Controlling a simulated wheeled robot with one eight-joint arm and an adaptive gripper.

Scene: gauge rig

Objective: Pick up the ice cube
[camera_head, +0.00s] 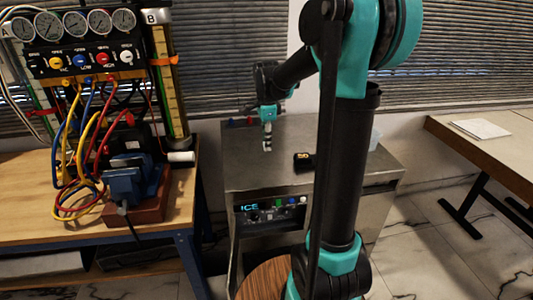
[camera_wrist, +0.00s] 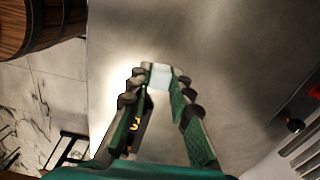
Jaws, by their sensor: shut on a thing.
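The ice cube (camera_wrist: 160,75) is a small pale, nearly clear block. In the wrist view it sits between the two fingertips of my gripper (camera_wrist: 161,81), which are shut on it. In the head view my gripper (camera_head: 267,142) points down over the steel top of the ice machine (camera_head: 250,178). The cube is too small to make out clearly there. I cannot tell whether it still touches the steel top.
A black block with yellow marks (camera_head: 304,161) lies on the steel top, right of my gripper. A clear container (camera_head: 375,139) stands partly hidden behind my arm. The gauge rig (camera_head: 80,45) with hoses stands left on a wooden bench (camera_head: 40,222). A wooden table (camera_head: 490,150) stands right.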

